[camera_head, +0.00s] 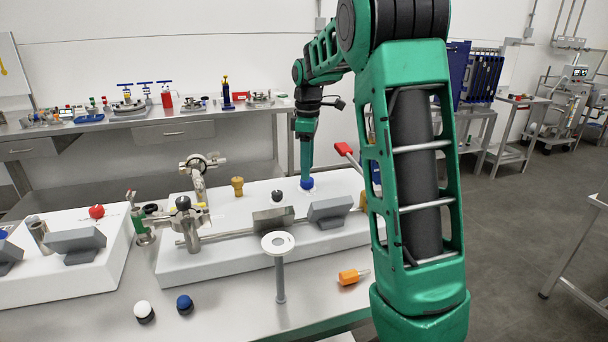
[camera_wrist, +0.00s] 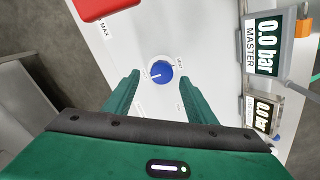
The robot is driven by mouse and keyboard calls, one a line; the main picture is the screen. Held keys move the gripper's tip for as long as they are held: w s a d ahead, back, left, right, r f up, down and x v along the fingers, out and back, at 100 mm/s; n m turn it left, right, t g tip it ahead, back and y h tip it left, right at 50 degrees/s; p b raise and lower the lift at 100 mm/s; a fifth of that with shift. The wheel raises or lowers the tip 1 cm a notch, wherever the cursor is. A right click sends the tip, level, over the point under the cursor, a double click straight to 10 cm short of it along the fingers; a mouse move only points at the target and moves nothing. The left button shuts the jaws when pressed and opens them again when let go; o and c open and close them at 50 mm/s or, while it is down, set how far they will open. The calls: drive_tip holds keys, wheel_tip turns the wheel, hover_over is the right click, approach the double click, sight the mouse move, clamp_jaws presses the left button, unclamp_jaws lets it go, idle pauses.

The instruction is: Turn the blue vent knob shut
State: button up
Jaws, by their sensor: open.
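The blue vent knob (camera_wrist: 160,72) sits on the white panel in the wrist view, with a white pointer line on its face and small print around it. In the head view the blue knob (camera_head: 307,184) shows right under the end of my arm. My gripper (camera_wrist: 158,78) is open, with one green finger on each side of the knob. The fingertips lie a little toward the near side of the knob in the wrist view. I cannot tell whether they touch it or how high above the panel they are.
A red handle (camera_wrist: 100,8) marked MAX is near the knob. Displays reading 0.0 bar (camera_wrist: 264,50) stand to the right. A black knob (camera_head: 277,196), a brass knob (camera_head: 237,186) and an orange-handled tool (camera_head: 352,276) are nearby. Loose white (camera_head: 144,311) and blue (camera_head: 185,304) knobs lie in front.

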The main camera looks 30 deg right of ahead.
wheel_tip(320, 180, up, 8)
drive_tip(key=shift+f, duration=0.25)
idle(0.4)
